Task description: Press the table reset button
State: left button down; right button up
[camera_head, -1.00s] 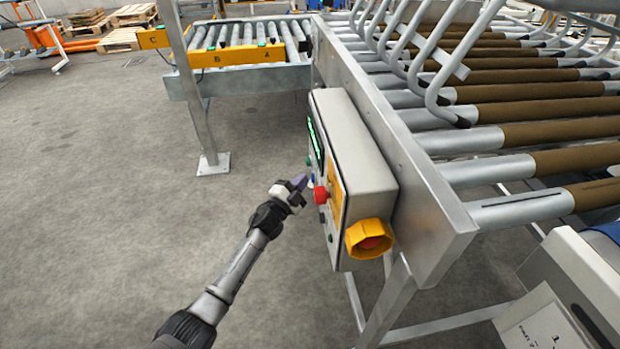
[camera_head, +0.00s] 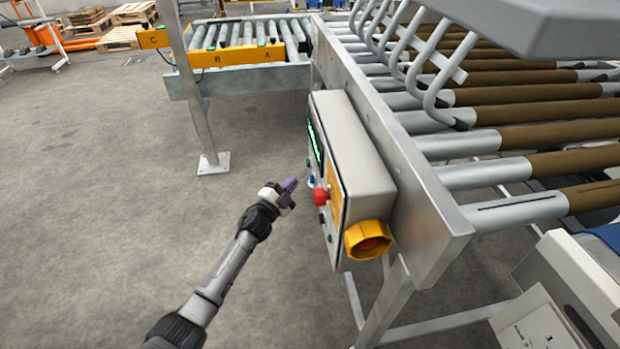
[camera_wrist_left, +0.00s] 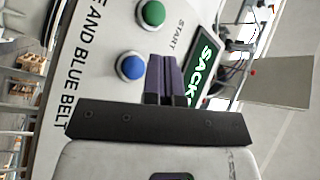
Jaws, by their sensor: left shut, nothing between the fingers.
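The control box (camera_head: 362,160) is fixed to the side of the roller table frame. A blue button (camera_head: 311,181) sits on its panel face above a red knob (camera_head: 320,196); no label reading "reset" is legible. In the left wrist view the blue button (camera_wrist_left: 131,66) and a green button (camera_wrist_left: 151,13) by the word START show clearly. My left gripper (camera_head: 290,184) is shut and empty, just left of the panel with a small gap to the blue button. In the left wrist view its dark fingertips (camera_wrist_left: 166,68) appear beside the blue button, to its right.
A yellow-shrouded red stop button (camera_head: 368,240) juts from the box's near end. The roller table (camera_head: 440,205) borders the box on the right. A metal post (camera_head: 196,95) stands behind at left. Open grey floor (camera_head: 100,200) lies left of the box.

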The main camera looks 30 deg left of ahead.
pick_arm(q)
jog(key=s+a, duration=0.1)
jog(key=s+a+p, duration=0.1)
jog(key=shift+s+a, duration=0.2)
jog(key=shift+a, duration=0.1)
dwell(0.5)
jog(key=shift+w, duration=0.1)
